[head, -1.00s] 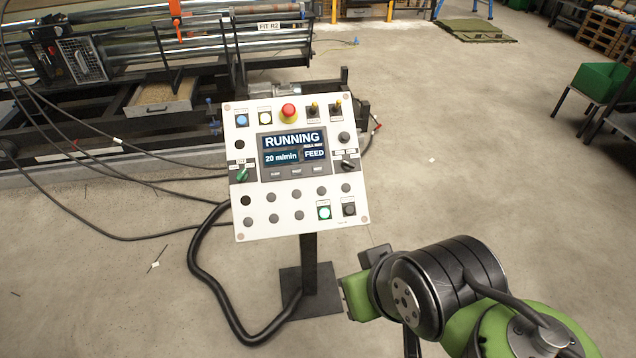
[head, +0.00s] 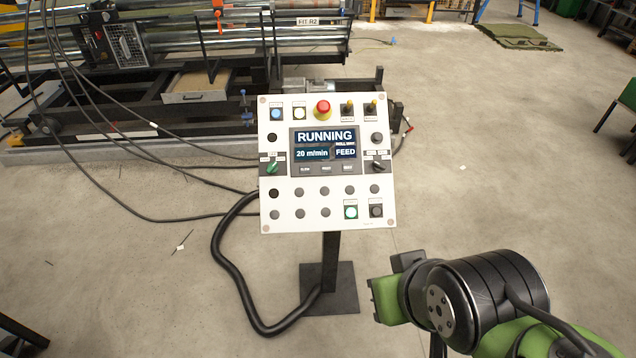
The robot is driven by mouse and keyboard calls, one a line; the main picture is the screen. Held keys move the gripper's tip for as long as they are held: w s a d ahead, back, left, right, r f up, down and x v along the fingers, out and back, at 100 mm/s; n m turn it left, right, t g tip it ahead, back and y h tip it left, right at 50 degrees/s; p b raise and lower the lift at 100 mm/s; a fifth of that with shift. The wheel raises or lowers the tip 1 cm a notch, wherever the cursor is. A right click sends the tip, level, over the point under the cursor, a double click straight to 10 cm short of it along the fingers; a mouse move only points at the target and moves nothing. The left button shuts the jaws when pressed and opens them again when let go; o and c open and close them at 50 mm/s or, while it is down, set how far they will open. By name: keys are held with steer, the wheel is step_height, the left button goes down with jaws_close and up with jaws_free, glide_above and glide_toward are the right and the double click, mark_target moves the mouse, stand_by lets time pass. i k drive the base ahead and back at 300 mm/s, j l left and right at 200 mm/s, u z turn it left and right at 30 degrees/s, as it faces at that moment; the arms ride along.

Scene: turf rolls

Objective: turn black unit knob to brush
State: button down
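The white control panel (head: 327,222) stands upright on a dark post, facing me. The black unit knob (head: 378,167) sits at the panel's right edge, beside the screen (head: 325,146). It has small labels above it that are too small to read, and its exact pointing is hard to tell. The screen reads RUNNING, 20 m/min, and ROLL UNIT FEED. A green knob (head: 272,168) sits on the opposite, left edge. My arm shows at the lower right, below and right of the panel and apart from it. My gripper is not visible.
A thick black hose (head: 222,262) loops left of the post base (head: 332,290). The roller machine (head: 200,90) stands behind. Floor to the right is open.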

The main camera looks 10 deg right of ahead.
mark_target(378, 165)
steer(key=i+u, duration=0.4)
steer(key=i+l+u, duration=0.15)
steer(key=i+u, duration=0.2)
